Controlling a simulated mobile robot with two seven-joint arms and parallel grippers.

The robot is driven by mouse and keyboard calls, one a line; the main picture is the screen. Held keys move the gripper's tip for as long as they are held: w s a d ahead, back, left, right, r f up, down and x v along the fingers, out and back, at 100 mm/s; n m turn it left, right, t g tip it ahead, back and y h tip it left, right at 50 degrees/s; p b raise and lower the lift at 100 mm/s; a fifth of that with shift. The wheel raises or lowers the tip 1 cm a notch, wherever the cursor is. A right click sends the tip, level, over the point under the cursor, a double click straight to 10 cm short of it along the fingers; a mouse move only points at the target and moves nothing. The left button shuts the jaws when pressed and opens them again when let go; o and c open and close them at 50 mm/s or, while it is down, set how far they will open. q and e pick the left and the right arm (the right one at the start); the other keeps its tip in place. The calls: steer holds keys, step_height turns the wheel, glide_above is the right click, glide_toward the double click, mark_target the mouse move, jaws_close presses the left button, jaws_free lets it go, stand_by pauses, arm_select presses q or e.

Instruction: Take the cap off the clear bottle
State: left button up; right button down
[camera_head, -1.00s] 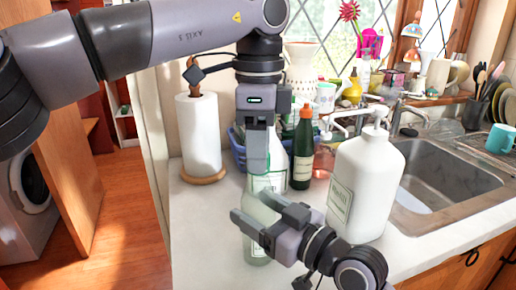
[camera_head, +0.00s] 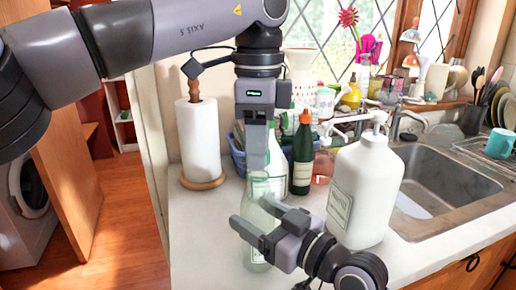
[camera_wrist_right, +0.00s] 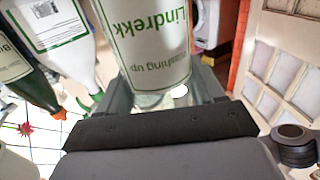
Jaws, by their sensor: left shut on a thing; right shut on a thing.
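The clear bottle (camera_head: 254,213) stands upright at the front of the counter. Its see-through body also fills the top of the right wrist view (camera_wrist_right: 150,45), with green lettering. My right gripper (camera_head: 258,218) is shut around the bottle's body from the side, one finger on each side. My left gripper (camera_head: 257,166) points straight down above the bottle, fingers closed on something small. The cap itself cannot be made out; the left fingers hide that spot. Whether cap and bottle neck still touch cannot be told.
Close behind stand a dark green bottle (camera_head: 303,160) with an orange cap and a blue basket (camera_head: 237,158). A large white pump bottle (camera_head: 365,195) is just right of my right gripper. A paper roll (camera_head: 198,140) stands left. The counter's front left is free.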

arm_select(q)
steer(key=shift+r, duration=0.3)
steer(key=shift+r, duration=0.1)
steer(key=shift+r, duration=1.9)
arm_select(e)
steer(key=shift+c, duration=0.3)
jaws_free()
